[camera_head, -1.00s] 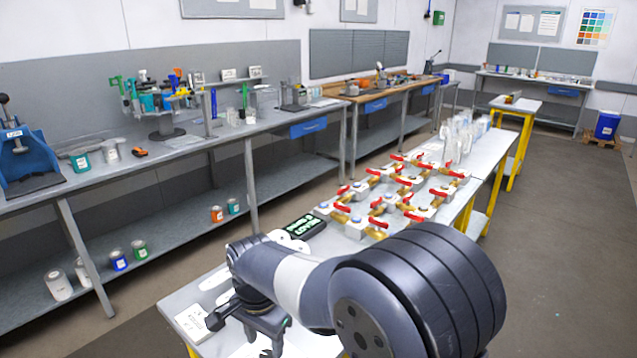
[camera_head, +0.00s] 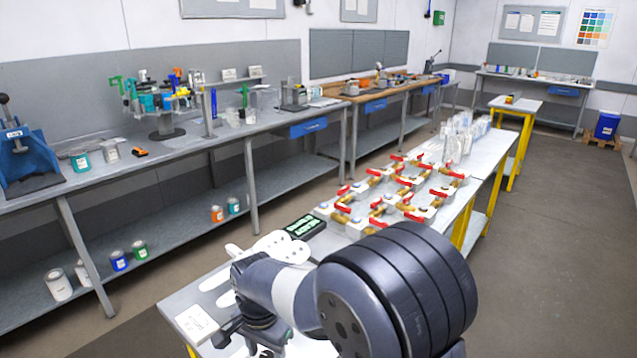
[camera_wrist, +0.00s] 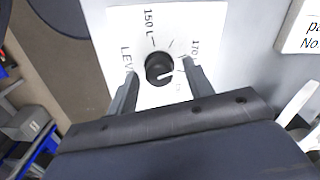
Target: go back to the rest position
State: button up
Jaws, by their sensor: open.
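My gripper (camera_head: 238,338) is low over the near end of the white-topped bench (camera_head: 185,300), at the bottom of the head view, partly hidden by my own arm. In the wrist view my gripper (camera_wrist: 163,88) is open, with its two fingers apart and nothing held between them. A black round knob (camera_wrist: 159,67) on a white plate (camera_wrist: 125,30) marked "150 L", "170" and "LEVEL" shows between the fingers. I cannot tell how far the fingertips are from the knob.
Brass valves with red handles (camera_head: 400,195) and a dark sign (camera_head: 306,226) stand farther along the bench. White discs (camera_head: 280,247) lie beside my arm. A white card (camera_head: 197,323) is left of my gripper. A long grey workbench (camera_head: 215,140) runs along the wall; floor at right is clear.

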jog(key=n, duration=1.5)
jog(key=shift+r, duration=3.25)
